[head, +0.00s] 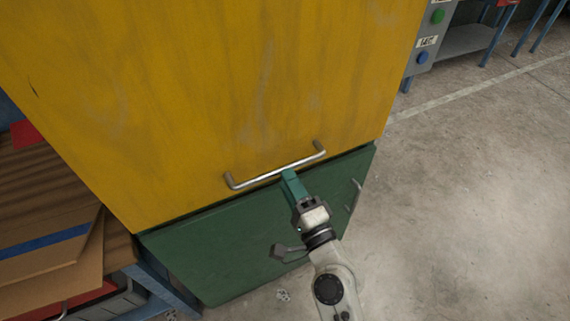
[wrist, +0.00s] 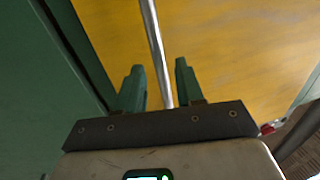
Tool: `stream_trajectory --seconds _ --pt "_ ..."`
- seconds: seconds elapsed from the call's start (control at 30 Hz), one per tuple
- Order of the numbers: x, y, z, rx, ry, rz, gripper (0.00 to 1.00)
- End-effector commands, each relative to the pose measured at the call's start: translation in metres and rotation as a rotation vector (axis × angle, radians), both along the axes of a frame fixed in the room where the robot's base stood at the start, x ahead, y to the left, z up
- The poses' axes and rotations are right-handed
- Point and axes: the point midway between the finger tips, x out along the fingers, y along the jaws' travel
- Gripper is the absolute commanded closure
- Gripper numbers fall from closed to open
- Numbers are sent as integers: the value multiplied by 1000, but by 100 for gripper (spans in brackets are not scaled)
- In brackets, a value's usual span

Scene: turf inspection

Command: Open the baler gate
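The baler gate (head: 220,80) is a large yellow panel above a green lower body (head: 240,255). It looks shut, with a dark seam along its bottom edge. A metal bar handle (head: 255,180) runs across the gate near that edge. My gripper (head: 288,175) is at the middle of the handle. In the wrist view my gripper (wrist: 158,85) has its two green fingers apart, with the handle (wrist: 156,45) running between them. There is visible space between the bar and each finger. The yellow gate (wrist: 235,50) fills the right of that view.
Flattened cardboard (head: 45,245) lies on a blue-legged stand at the left, close to the baler. A grey control box (head: 425,55) with green and blue buttons stands at the upper right. The concrete floor (head: 470,200) on the right is clear.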

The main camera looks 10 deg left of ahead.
Motion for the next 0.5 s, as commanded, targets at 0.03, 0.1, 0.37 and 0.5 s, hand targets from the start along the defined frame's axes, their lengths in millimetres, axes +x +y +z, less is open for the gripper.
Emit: stream_trajectory --seconds 0.03,0.1,0.37,0.5 --pt "8 6 5 0 -1 1 63" --pt "16 11 6 0 -1 1 63" --pt "33 22 8 -1 -1 0 63" --pt "34 23 8 -1 -1 0 63"
